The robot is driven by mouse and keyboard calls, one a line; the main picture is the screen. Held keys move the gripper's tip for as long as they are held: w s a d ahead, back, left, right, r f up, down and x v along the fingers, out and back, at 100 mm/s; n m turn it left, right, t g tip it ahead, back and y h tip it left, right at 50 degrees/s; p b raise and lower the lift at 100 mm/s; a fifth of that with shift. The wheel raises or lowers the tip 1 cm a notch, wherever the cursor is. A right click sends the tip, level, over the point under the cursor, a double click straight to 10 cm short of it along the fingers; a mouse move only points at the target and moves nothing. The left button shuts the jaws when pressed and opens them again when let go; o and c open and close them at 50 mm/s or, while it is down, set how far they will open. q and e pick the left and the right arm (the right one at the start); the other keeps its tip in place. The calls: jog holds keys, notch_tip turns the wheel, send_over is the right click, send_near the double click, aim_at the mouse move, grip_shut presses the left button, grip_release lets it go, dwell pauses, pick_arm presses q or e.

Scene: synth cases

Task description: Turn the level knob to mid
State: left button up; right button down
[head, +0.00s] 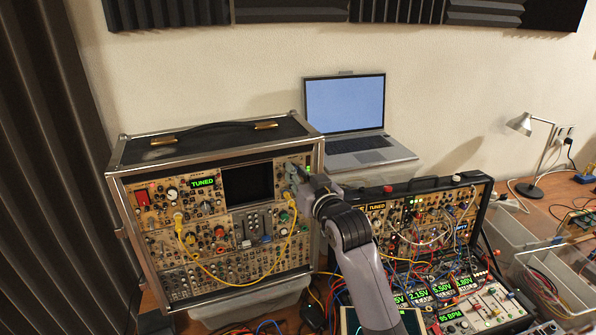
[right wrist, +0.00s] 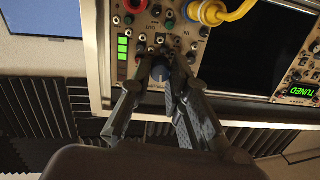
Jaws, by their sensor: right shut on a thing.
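My right gripper (head: 298,174) is at the upper right corner of the left synth case's panel in the head view. In the right wrist view its two fingertips (right wrist: 160,82) are shut on a grey-blue round knob, the level knob (right wrist: 160,69), one finger on each side. A green lit bar display (right wrist: 123,50) stands beside the knob and shows several lit segments. The knob's pointer and label are too small or covered to read. The head view shows the knob mostly hidden by the gripper. My left gripper is not in view.
The left synth case (head: 113,167) has a dark screen (head: 247,185) and yellow patch cable (head: 205,264). A second synth case (head: 487,190), crowded with cables, stands right of my arm. A laptop (head: 345,105) is behind. A lamp (head: 521,124) and clear bins (head: 512,232) are right.

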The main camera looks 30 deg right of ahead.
jog(key=shift+f+m, duration=0.15)
jog(key=shift+m, duration=0.45)
jog(key=c, duration=1.5)
grip_release()
jog(key=shift+s, duration=0.1)
jog(key=s, duration=0.8)
jog(key=s+a, duration=0.1)
jog(key=s, duration=0.2)
jog(key=shift+s+r, duration=0.35)
jog(key=shift+s, duration=0.05)
